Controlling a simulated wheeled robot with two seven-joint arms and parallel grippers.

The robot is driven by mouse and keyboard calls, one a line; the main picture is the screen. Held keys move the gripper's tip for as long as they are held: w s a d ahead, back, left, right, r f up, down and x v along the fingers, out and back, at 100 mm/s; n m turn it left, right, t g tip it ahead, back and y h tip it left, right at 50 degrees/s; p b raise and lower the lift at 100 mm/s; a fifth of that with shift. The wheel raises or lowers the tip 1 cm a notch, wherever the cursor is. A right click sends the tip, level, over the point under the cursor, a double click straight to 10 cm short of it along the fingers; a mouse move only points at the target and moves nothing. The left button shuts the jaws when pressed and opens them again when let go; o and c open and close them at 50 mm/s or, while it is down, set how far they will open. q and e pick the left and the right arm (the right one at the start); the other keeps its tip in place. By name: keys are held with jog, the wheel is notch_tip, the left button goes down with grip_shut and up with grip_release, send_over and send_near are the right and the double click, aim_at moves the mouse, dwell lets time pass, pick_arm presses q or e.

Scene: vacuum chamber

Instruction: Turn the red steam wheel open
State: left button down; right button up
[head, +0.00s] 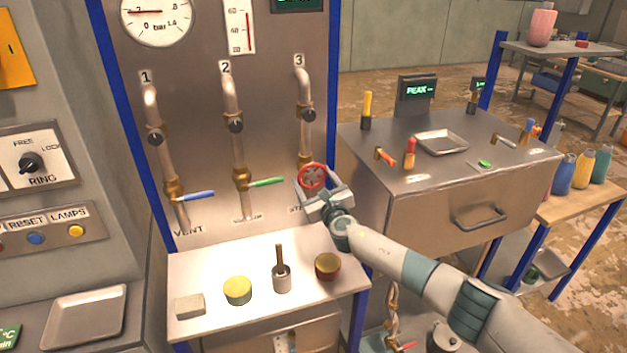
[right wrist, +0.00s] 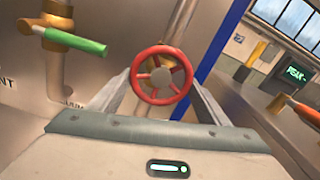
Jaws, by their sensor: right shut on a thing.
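The red steam wheel (head: 313,177) sits on the brass fitting at the foot of pipe 3, on the metal panel. My right gripper (head: 322,186) reaches it from the lower right, with one finger on each side of the wheel. In the right wrist view the red wheel (right wrist: 161,75) stands upright between the two fingers, its spokes and hub facing the camera. The right gripper (right wrist: 162,85) is shut on the wheel; the exact contact at the rim is partly hidden. My left gripper is not in view.
Left of the wheel are a green lever (head: 265,182) on pipe 2 and a blue lever (head: 196,196) on pipe 1. A shelf (head: 215,262) below holds a yellow-topped tin (head: 238,290), a brown pot (head: 328,266) and a grey block (head: 190,306). A steel cabinet (head: 440,195) stands right.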

jog(key=shift+f, duration=0.1)
jog(key=o, duration=1.1)
jog(key=shift+c, duration=0.2)
jog(key=shift+s, duration=0.15)
jog(key=shift+v, duration=0.8)
jog(key=b+v, duration=0.2)
jog(key=v, duration=1.3)
jog(key=shift+s+d, duration=0.2)
jog(key=shift+s, duration=0.05)
